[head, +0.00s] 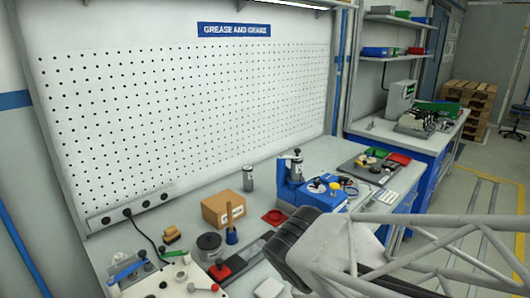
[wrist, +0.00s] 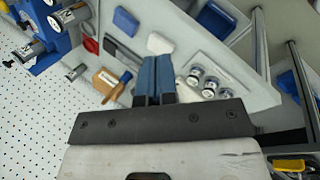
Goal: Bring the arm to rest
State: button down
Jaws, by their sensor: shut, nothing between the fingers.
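My gripper (wrist: 155,80) shows in the wrist view with its two blue fingers side by side and closed, with nothing between them. It points over the workbench (head: 245,180), and the fingers are apart from the things on it in that view. In the head view my arm's pale lattice and dark links fill the lower right. The gripper's fingertips cannot be made out there.
A blue machine (head: 312,194), a cardboard box (head: 223,208) and a grey metal cylinder (head: 248,179) stand on the bench. A pegboard (head: 190,110) rises behind.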

jog(key=s+d+r+m+g+y, duration=0.1)
jog(key=s+d+r+m, duration=0.1)
jog(key=m, duration=0.6)
jog(key=s+d+r+m+g+y, duration=0.1)
jog(key=s+d+r+m, duration=0.2)
jog(key=s+d+m, duration=0.2)
jog(key=shift+d+m, duration=1.25)
jog(key=shift+m, duration=0.45)
jog(key=w+a+f+n+t, duration=0.1)
jog(key=w+a+n+t, duration=0.15)
jog(key=w+n, duration=0.45)
jog(key=w+a+f+n+t, duration=0.2)
jog(key=w+t, duration=0.2)
jog(key=w, duration=0.7)
jog(key=w+a+f+n+y, duration=0.2)
jog(key=a+f+n+y, duration=0.15)
jog(key=a+n, duration=0.45)
jog(key=s+a+f+n+g+y, duration=0.2)
jog(key=s+a+f+n+g, duration=0.1)
jog(key=a, duration=0.2)
jog(key=s+a+f+n+g+y, duration=0.2)
jog(key=a+f+g, duration=0.1)
jog(key=a, duration=0.3)
jog(key=shift+s+f+n+g, duration=0.35)
jog(key=shift+s+f+n, duration=0.05)
jog(key=shift+f, duration=0.35)
